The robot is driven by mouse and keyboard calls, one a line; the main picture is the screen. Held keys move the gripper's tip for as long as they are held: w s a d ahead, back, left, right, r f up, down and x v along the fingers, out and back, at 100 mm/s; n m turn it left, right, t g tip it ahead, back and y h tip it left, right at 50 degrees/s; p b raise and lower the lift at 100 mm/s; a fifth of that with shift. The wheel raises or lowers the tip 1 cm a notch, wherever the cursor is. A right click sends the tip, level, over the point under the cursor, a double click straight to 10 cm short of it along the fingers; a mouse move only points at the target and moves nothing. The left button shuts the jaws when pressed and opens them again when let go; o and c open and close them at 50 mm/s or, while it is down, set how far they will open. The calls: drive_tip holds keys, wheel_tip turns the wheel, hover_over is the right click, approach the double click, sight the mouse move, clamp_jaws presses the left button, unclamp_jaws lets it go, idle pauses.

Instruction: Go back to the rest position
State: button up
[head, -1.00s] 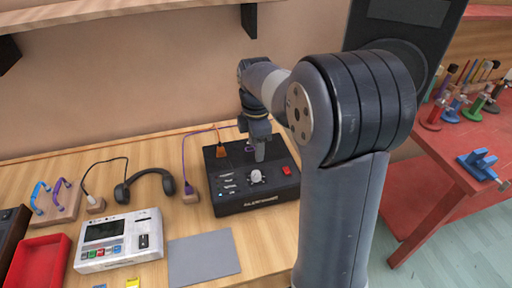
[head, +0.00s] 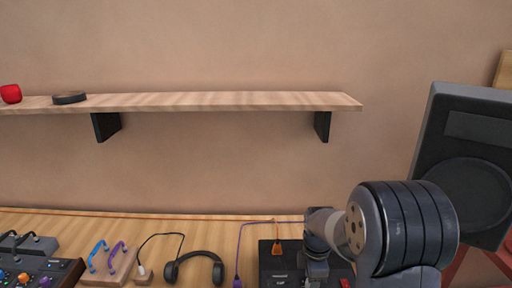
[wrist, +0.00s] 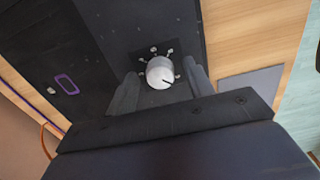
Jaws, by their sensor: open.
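My gripper (wrist: 162,90) is open in the wrist view, its two dark fingers spread apart. A white round knob (wrist: 160,72) with a dark pointer line shows between the fingertips. Whether the fingers touch the knob I cannot tell. The knob sits on a black box (wrist: 60,35), which also shows at the bottom of the head view (head: 270,262), mostly cut off. My arm comes in there from the lower right, and my fingertips are below the frame edge.
A wooden shelf (head: 220,101) on the wall holds a red object (head: 11,93) and a dark disc (head: 69,97). A black speaker (head: 470,170) stands at the right. Headphones (head: 195,262) and a purple cable (head: 239,255) lie left of the box. A grey pad (wrist: 252,85) lies beside it.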

drive_tip(key=shift+r, duration=0.1)
idle(0.5)
wheel_tip(320, 180, up, 11)
wheel_tip(320, 180, down, 11)
drive_tip(key=shift+r, duration=0.2)
drive_tip(key=shift+f, duration=0.3)
drive_tip(key=m, duration=0.6)
drive_tip(key=shift+p, duration=0.35)
drive_tip(key=m+p, duration=0.1)
drive_tip(key=m, duration=0.5)
drive_tip(key=shift+r, duration=0.1)
drive_tip(key=m+p, duration=0.1)
drive_tip(key=m, duration=0.5)
drive_tip(key=shift+m, duration=0.3)
drive_tip(key=m+p, duration=0.2)
drive_tip(key=m, duration=0.3)
